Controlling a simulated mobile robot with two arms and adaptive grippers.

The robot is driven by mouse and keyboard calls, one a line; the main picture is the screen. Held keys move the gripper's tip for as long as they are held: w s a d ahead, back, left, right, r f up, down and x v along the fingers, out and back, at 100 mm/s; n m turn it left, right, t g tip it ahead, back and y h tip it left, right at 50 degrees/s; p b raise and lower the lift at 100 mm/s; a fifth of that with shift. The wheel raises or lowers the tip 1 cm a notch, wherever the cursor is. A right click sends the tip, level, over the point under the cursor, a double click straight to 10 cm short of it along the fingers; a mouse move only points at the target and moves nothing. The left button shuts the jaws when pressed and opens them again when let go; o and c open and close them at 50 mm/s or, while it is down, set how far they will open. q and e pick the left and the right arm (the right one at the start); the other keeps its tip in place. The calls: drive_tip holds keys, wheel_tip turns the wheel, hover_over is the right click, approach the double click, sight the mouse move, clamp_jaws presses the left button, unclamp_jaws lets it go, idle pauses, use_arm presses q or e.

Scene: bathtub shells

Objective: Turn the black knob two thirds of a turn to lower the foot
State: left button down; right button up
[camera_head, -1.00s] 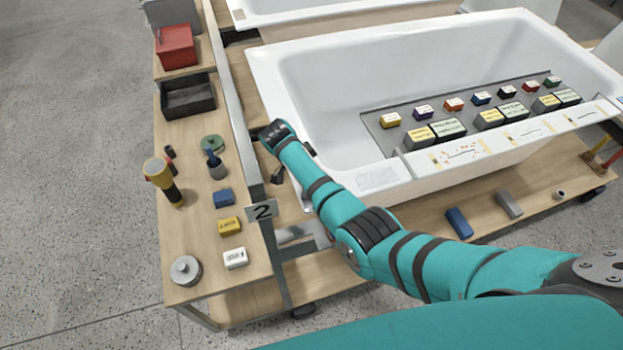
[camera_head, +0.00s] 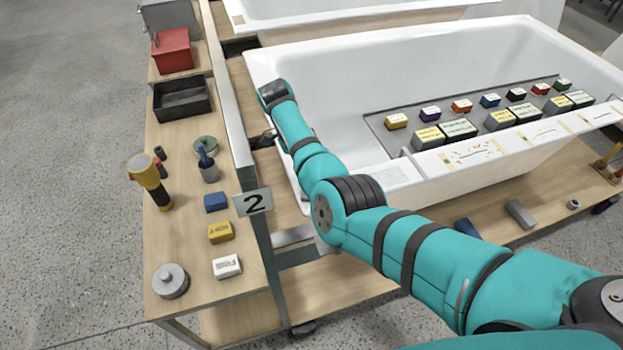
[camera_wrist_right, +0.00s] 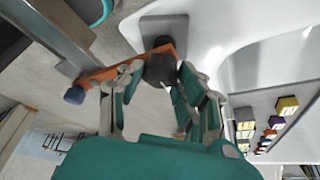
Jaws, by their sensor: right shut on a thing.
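The black knob (camera_wrist_right: 160,70) shows in the right wrist view, between the fingertips of my right gripper (camera_wrist_right: 159,78). The gripper is shut on it, with one teal finger on each side. An orange bar (camera_wrist_right: 100,78) runs left from beside the knob. A grey plate (camera_wrist_right: 165,27) lies just beyond the knob, against the white tub. I cannot tell which part is the foot or how far the knob is turned. My left gripper is not in view.
A metal rail (camera_head: 228,95) runs along the bench left of the tub, with a "2" plate (camera_head: 254,203). The bench holds a black tray (camera_head: 183,98), a yellow torch (camera_head: 148,172) and small blocks.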

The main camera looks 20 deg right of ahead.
drive_tip(key=m+b, duration=0.1)
drive_tip(key=m+y+b, duration=0.1)
drive_tip(key=shift+w+d+f+m+g, duration=0.1)
drive_tip(key=shift+w+m+g, duration=0.05)
drive_tip(key=shift+m+g, duration=0.2)
drive_tip(key=m+y+b, duration=0.1)
drive_tip(key=m+b, duration=0.1)
drive_tip(key=m, duration=0.2)
drive_tip(key=shift+m+g+b, duration=0.25)
drive_tip(key=shift+g+b, duration=0.1)
drive_tip(key=shift+b, duration=0.05)
drive_tip(key=m+y+b, duration=0.1)
drive_tip(key=m+b, duration=0.1)
drive_tip(key=b, duration=0.1)
drive_tip(key=shift+m+y, duration=0.3)
drive_tip(key=shift+d+m, duration=0.1)
drive_tip(key=shift+m, duration=0.3)
drive_tip(key=shift+r, duration=0.2)
drive_tip(key=o, duration=1.1)
drive_tip(key=shift+o, duration=0.2)
